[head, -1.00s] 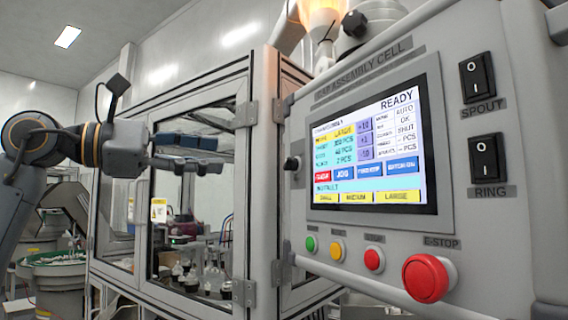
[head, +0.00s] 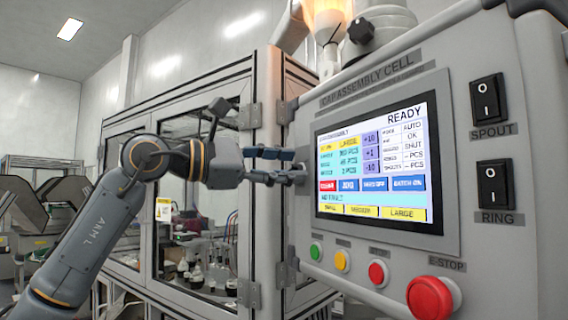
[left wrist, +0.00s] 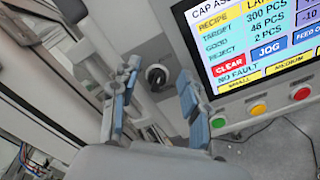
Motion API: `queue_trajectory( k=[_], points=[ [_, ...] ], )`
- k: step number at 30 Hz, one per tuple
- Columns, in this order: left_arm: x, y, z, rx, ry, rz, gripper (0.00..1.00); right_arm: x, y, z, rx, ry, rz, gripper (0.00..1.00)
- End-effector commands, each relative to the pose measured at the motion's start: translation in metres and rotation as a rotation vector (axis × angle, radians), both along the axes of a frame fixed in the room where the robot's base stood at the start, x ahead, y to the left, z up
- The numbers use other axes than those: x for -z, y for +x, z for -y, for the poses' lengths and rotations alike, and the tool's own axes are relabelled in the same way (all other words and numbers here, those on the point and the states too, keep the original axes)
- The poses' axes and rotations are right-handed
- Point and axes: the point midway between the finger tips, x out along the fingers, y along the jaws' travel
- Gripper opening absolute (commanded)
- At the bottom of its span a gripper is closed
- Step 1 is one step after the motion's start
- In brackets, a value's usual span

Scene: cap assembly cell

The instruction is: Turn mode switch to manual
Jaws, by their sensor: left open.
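The mode switch is a small dark round knob (left wrist: 156,77) on the left edge of the grey control panel (head: 462,120). In the head view it is mostly hidden behind my left gripper (head: 290,166). My left gripper is open, its blue-padded fingers pointing at the panel's left edge beside the screen (head: 370,170). In the left wrist view the knob lies between the two fingers (left wrist: 160,95), near their tips. I cannot tell whether they touch it. The screen shows READY and AUTO. My right gripper is not in view.
Below the screen are a green button (head: 316,252), a yellow button (head: 342,261), a red button (head: 378,273) and a large red E-stop (head: 430,298). Spout (head: 487,99) and ring (head: 495,185) rockers sit at right. A glazed cabinet (head: 205,190) stands left of the panel.

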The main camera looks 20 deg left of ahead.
Motion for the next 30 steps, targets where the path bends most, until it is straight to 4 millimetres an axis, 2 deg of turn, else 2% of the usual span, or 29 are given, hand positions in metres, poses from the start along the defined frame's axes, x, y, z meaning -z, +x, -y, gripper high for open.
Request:
queue_trajectory(
  k=[3,9,10,20,30],
  points=[
    [0.0002,0.0001,-0.0002,0.000,0.000,0.000,0.45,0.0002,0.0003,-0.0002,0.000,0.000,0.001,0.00],
    [0.0002,-0.0001,-0.0004,0.000,-0.001,-0.001,0.04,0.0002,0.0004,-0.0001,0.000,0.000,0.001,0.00],
    [0.0002,-0.0001,-0.0004,0.000,-0.001,-0.001,0.00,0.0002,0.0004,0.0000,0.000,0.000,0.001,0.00],
    [-0.0002,0.0002,-0.0006,0.000,-0.017,-0.021,0.00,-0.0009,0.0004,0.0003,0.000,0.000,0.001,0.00],
    [-0.0020,0.0022,-0.0020,0.000,-0.155,-0.168,0.00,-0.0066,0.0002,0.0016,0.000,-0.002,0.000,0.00]
  ],
)
